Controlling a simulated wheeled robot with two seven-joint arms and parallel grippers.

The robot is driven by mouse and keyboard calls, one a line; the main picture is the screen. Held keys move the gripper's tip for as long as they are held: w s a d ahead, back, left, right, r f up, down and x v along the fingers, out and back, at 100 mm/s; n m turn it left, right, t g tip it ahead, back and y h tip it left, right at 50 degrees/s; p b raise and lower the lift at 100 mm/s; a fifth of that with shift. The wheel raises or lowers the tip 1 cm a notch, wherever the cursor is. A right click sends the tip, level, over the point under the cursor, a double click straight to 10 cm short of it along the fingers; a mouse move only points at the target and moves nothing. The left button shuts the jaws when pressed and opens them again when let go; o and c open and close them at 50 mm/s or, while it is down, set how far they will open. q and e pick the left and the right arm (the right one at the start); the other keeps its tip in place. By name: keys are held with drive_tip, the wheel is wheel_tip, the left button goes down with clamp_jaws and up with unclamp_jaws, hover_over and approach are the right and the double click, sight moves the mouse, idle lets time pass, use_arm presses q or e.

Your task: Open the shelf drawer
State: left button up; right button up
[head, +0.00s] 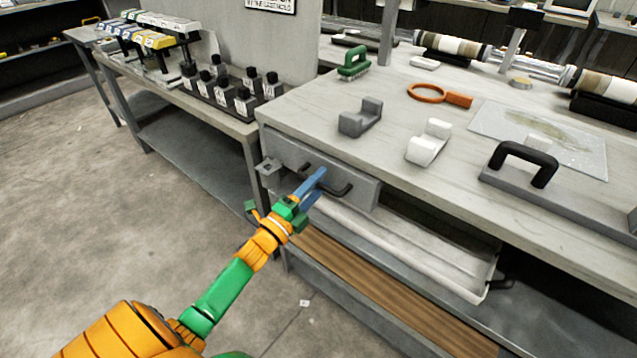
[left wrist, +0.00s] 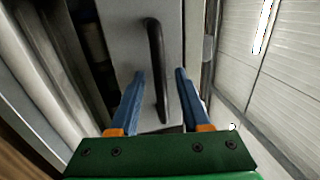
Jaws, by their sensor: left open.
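A grey drawer (head: 361,190) sits under the tabletop, its front close to the table edge. A dark bar handle (head: 345,189) is on its front and also shows in the left wrist view (left wrist: 155,55), where the drawer front (left wrist: 122,40) fills the upper middle. My left gripper (head: 317,183) reaches the handle from the lower left. Its blue fingers (left wrist: 160,75) are open, one on each side of the handle. Contact with the bar is not clear. My right gripper is in neither view.
On the workbench (head: 305,103) lie grey and white cradles, an orange ring tool (head: 440,95) and a black-handled block (head: 525,165). A white tray (head: 430,247) is below the drawer. The floor (head: 90,200) at left is clear.

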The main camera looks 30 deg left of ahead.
use_arm(q)
clamp_jaws()
drive_tip(key=shift+r, duration=0.1)
idle(1.2)
